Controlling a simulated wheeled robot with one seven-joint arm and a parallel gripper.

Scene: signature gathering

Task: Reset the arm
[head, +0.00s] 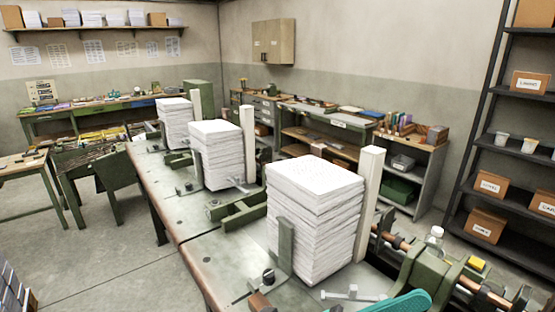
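My gripper is not in view, and no part that I can name as my arm shows. A long workbench (190,215) runs from the lower right toward the back left. It bears three tall stacks of white paper: a near stack (315,215), a middle stack (217,155) and a far stack (176,122). The near stack stands upright between green metal brackets and a pale post (370,200). A teal rounded piece (400,303) is cut off by the bottom edge, and I cannot tell what it is.
A black shelf rack (520,145) with labelled boxes stands at the right. Green clamps and rods (450,275) crowd the bench's near right end. A side table (25,165) and cabinets (415,165) stand farther back. The grey floor (95,240) at the left is mostly clear.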

